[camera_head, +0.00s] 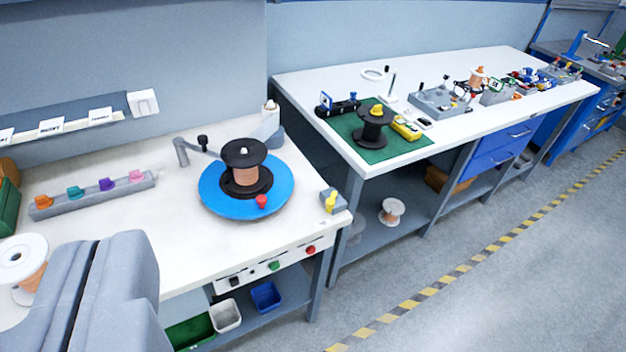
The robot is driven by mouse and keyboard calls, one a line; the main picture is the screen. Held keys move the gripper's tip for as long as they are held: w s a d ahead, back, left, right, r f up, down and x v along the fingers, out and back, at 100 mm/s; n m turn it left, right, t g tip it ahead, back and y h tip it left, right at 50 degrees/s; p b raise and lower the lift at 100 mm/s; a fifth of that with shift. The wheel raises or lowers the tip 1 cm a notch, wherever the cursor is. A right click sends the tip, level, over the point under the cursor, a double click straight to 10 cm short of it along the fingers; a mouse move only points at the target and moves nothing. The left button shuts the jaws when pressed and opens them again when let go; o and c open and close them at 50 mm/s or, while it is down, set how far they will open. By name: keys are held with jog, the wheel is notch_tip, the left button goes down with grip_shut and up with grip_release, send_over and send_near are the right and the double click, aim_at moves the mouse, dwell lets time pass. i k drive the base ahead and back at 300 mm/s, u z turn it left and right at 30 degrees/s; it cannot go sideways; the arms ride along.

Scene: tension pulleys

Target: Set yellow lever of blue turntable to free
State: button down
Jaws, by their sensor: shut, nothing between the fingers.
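The blue turntable (214,201) is a flat round disc on the white bench at the left. A black spool wound with copper-coloured wire (245,178) stands upright on its middle. A red knob (262,201) sits at the disc's front edge. The yellow lever (331,201) is on a small grey block (340,207) at the bench's front right corner, just right of the disc. It stands roughly upright; its exact setting is too small to read.
A grey crank arm (183,153) stands behind the disc, and a grey rack with coloured pegs (95,195) lies left. A white spool (22,258) is at the far left. Red and green buttons (274,266) line the bench front. Open floor (500,280) lies right.

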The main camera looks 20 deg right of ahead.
aim_at(330, 202)
jog(key=z, duration=0.1)
jog(key=i, duration=0.85)
jog(key=z, duration=0.3)
